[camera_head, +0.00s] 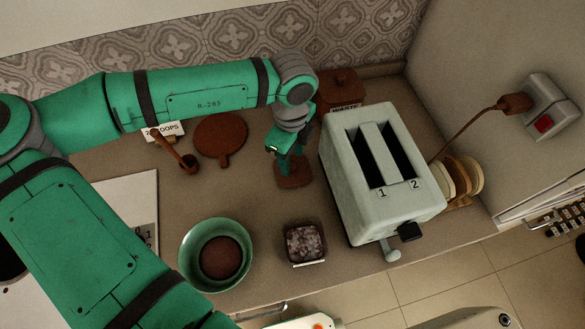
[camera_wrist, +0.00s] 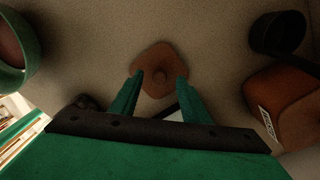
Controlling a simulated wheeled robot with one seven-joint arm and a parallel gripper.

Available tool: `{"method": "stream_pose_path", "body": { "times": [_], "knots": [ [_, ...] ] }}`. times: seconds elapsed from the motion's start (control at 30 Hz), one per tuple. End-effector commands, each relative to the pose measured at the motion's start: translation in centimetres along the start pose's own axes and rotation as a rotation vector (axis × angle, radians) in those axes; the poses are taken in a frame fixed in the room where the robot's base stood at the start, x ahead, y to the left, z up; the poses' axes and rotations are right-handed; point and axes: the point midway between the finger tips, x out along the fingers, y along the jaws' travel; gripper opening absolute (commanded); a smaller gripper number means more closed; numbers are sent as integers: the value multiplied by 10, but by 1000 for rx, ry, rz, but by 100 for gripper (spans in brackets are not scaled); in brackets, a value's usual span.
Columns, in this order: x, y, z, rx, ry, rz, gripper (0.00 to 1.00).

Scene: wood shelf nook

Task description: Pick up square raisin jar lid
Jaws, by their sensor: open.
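The square raisin jar lid (camera_head: 293,179) is brown and lies on the counter between the toaster and a round brown lid. My gripper (camera_head: 291,162) is above it, pointing down, with its green fingers apart and nothing held. In the wrist view the lid (camera_wrist: 160,62), with a round knob in its middle, shows between and just beyond the two open fingertips (camera_wrist: 158,88). I cannot tell whether the fingers touch it. The square glass jar of dark raisins (camera_head: 305,243) stands open near the front of the counter.
A pale toaster (camera_head: 375,165) stands close on the right, with bread slices (camera_head: 460,180) beyond. A brown waste container (camera_head: 341,85) is behind. A green bowl (camera_head: 216,254) is at front left. A round brown lid (camera_head: 221,138) and a scoop (camera_head: 180,156) lie left.

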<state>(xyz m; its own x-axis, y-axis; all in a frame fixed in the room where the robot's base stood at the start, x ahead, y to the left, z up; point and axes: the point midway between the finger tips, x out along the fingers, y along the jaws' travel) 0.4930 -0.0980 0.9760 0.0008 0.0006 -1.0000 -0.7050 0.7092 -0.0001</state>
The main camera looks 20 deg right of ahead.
Motion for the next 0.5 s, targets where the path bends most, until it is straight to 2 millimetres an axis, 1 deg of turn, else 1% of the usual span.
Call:
{"method": "stream_pose_path", "body": {
  "times": [0.03,0.13,0.4,0.43,0.47,0.5],
  "knots": [
    [7,1,0,0,0,2,42],
    [15,0,-1,1,1,1,42],
    [18,0,0,1,0,0,42],
    [18,0,0,1,0,0,37],
    [18,0,-1,1,0,1,30],
    [18,0,-1,1,0,1,21]
  ]
}}
